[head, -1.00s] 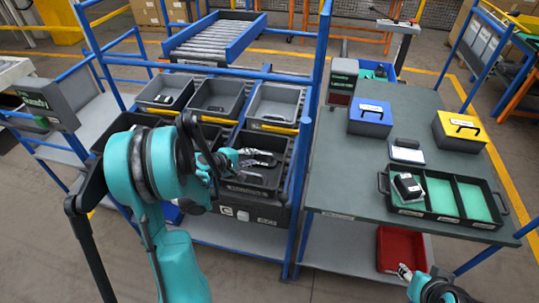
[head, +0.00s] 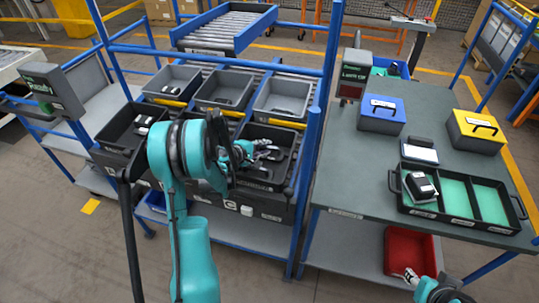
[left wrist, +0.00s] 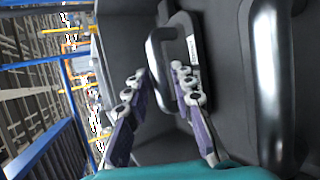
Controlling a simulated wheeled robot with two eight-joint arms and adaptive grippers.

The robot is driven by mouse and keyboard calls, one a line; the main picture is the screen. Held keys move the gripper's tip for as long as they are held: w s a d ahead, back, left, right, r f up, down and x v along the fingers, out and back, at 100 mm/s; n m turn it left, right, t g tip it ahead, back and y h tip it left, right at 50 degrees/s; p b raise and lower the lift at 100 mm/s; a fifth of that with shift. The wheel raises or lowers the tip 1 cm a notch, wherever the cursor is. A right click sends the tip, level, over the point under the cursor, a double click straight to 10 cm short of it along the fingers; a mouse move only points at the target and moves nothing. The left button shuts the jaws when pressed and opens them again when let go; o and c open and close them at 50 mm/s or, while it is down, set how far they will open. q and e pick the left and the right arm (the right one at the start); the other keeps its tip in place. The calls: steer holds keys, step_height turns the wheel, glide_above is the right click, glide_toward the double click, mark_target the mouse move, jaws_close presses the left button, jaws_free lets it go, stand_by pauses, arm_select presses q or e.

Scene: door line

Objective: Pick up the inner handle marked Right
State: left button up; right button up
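In the left wrist view a handle with a shiny bar, dark base and small white label (left wrist: 194,52) lies in a dark bin. My left gripper (left wrist: 160,75) is open, with its two fingers apart on either side of that bar; I cannot tell whether they touch it. I cannot read the label. A second shiny handle (left wrist: 268,85) is at the right of that view. In the head view my left gripper (head: 262,150) is inside the right front black bin (head: 285,132), partly covering dark handles. My right gripper (head: 408,277) is by the red bin; its fingers are too small to judge.
Three grey bins (head: 222,90) stand behind the black bins. Blue rack posts (head: 309,180) rise close to the right of my left gripper. The table (head: 365,170) at right holds a black tray (head: 460,220) with green compartments, a blue box (head: 380,118) and a yellow box (head: 476,132).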

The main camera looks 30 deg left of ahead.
arm_select(q)
steer(key=shift+s+r, duration=0.1)
jaws_close()
